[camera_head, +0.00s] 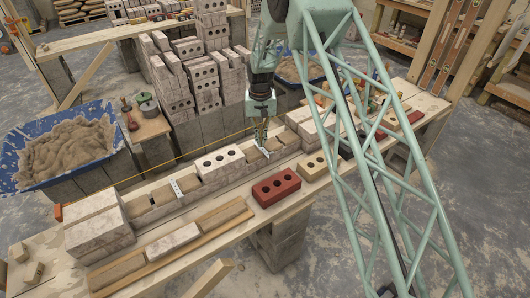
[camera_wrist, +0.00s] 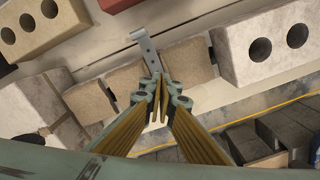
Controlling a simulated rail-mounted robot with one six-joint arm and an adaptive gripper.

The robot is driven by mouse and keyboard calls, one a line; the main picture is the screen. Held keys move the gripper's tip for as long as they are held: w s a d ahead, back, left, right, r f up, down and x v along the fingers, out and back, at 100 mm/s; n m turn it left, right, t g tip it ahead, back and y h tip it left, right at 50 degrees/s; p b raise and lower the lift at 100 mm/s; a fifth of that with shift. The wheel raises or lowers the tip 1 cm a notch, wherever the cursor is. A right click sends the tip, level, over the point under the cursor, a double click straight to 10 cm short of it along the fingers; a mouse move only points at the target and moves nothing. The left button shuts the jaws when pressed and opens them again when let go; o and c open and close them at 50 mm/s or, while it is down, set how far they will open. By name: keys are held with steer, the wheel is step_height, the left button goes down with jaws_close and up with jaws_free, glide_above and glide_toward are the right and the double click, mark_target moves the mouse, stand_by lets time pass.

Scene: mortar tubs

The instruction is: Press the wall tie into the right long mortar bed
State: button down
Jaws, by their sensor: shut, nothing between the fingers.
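A pale metal wall tie (camera_wrist: 147,48) lies across the wall top under my gripper (camera_wrist: 159,100). Its holed end points away from the fingers and its other end is hidden by the fingertips. Mortar beds show on either side of it, one to the right (camera_wrist: 188,62) and one to the left (camera_wrist: 125,77) in the wrist view. My gripper (camera_head: 262,143) points down over this spot in the head view, shut and empty. Whether the fingertips touch the tie or bed cannot be told. A second wall tie (camera_head: 176,188) lies on the wall's left part.
A cored pale block (camera_head: 219,165) stands in the wall left of my gripper. A red brick (camera_head: 275,187) and a yellow brick (camera_head: 314,166) stand in front. A yellow string (camera_head: 205,147) runs behind the wall. A blue mortar tub (camera_head: 30,180) stands at the left.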

steer(key=shift+f+b, duration=0.4)
steer(key=shift+f, duration=0.75)
stand_by(2.1)
steer(key=shift+r, duration=0.15)
step_height(320, 180, up, 9)
steer(key=p, duration=0.3)
stand_by(1.3)
stand_by(0.7)
